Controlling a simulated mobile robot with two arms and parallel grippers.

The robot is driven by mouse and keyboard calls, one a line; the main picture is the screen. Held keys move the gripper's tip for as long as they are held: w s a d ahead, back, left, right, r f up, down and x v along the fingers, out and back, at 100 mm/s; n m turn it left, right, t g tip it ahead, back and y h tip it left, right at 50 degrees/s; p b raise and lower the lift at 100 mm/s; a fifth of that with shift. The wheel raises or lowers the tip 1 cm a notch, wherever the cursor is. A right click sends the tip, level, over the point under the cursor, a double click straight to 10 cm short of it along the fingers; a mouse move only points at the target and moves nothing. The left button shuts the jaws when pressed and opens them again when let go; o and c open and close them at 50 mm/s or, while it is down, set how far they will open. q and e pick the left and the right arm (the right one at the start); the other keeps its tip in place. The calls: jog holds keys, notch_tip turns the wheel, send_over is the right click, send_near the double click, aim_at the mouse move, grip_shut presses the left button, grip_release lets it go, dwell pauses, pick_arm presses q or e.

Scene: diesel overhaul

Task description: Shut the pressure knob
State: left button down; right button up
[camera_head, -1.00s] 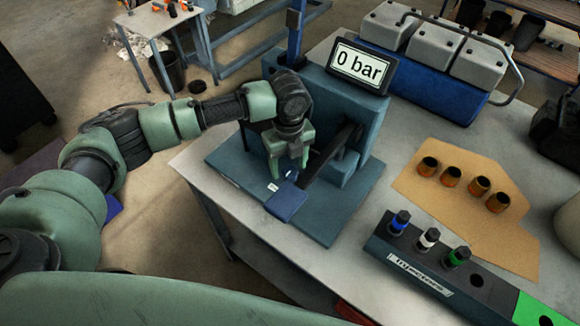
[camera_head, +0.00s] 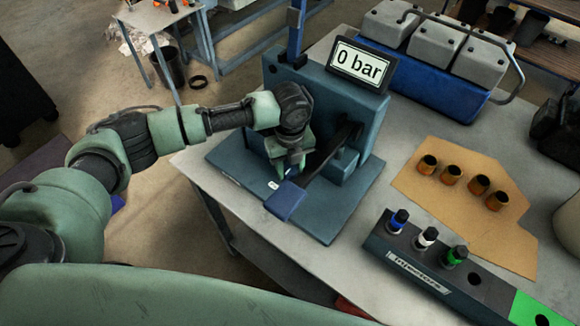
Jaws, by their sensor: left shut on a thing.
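My left gripper (camera_head: 284,172) points down over the base of the blue tester (camera_head: 335,222), just behind the lever's blue end pad (camera_head: 285,201). Its fingers are closed together on something low on the base. I take this to be the pressure knob, which the fingers hide almost wholly. A small white label (camera_head: 273,185) shows beside the fingertips. The tester's display (camera_head: 361,65) reads 0 bar. The dark lever (camera_head: 330,155) slants down close to the right of the fingers. My right gripper is not in view.
An injector rack (camera_head: 410,262) with blue, white and green-banded injectors stands at the right front. Several orange-brown cups (camera_head: 451,175) stand on cardboard (camera_head: 420,196). A blue-based unit with grey blocks (camera_head: 425,84) is at the back. Bare tabletop lies between tester and cardboard.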

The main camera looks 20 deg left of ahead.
aim_at(290, 168)
pick_arm(q)
jog(key=shift+m, duration=0.3)
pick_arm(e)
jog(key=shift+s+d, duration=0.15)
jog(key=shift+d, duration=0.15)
pick_arm(q)
jog(key=c, duration=0.9)
grip_release()
notch_tip(290, 168, up, 7)
jog(key=shift+b, duration=0.95)
jog(key=shift+r, duration=0.4)
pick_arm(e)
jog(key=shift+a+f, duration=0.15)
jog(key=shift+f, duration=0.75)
pick_arm(q)
jog(key=shift+f, duration=0.1)
